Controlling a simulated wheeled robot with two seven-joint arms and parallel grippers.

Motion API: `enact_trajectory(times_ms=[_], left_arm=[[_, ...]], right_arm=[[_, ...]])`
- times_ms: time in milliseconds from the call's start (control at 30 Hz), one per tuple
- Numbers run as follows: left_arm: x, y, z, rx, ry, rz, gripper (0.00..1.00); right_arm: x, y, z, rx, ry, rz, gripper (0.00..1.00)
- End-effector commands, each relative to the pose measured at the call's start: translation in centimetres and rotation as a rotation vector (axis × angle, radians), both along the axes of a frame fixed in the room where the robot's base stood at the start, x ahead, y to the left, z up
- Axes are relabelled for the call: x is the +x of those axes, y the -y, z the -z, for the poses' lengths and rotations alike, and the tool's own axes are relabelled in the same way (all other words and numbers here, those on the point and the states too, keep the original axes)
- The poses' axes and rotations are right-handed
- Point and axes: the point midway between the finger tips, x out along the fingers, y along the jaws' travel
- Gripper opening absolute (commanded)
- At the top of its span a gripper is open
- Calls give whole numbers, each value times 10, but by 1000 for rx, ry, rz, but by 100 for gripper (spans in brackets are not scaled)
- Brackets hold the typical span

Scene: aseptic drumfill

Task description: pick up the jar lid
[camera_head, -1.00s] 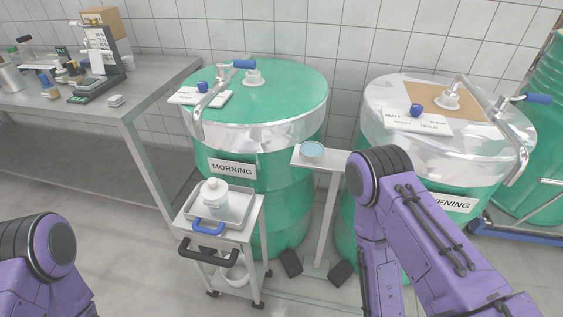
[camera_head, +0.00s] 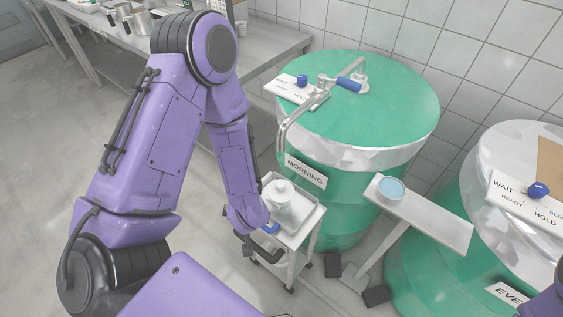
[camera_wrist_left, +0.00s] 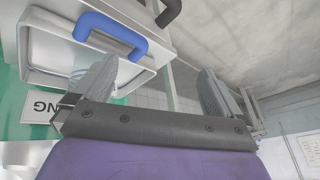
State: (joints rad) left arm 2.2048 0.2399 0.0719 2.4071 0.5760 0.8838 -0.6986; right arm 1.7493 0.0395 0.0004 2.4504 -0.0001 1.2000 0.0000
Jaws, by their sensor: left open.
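The jar lid (camera_head: 281,187) is white with a small knob. It sits on a white jar (camera_head: 283,207) in the metal tray on the small cart, in the head view. My left gripper (camera_wrist_left: 155,88) is open, its two fingers apart with nothing seen between them. In the head view my left arm reaches down to the cart's front left, and its gripper (camera_head: 243,243) is near the handle side, apart from the lid. The wrist view shows the tray (camera_wrist_left: 52,50) and its blue handle (camera_wrist_left: 112,30) beside the left finger; the lid cannot be made out there. My right gripper is out of view.
A green drum (camera_head: 400,110) marked MORNING stands behind the cart (camera_head: 300,255). A second drum (camera_head: 500,160) is further right. The floor at left is clear.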

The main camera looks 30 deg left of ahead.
Motion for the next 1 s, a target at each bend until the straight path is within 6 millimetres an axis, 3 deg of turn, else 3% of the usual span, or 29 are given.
enact_trajectory(times_ms=[33, 200, 300, 367, 600, 767, 1000], left_arm=[[22, 5, -28, -27, 14, 13, 100], [74, 34, -99, -158, 40, 132, 100], [86, 43, -118, -199, 56, 181, 100], [90, 46, -117, -210, 60, 195, 100], [105, 41, -78, -211, 59, 198, 100], [108, 39, -71, -210, 60, 197, 100], [118, 34, -31, -209, 57, 196, 100]], right_arm=[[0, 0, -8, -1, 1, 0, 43], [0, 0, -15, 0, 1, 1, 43], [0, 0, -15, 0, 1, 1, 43], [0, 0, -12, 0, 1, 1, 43], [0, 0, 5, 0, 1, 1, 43], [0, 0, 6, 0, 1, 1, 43], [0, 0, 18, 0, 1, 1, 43]])
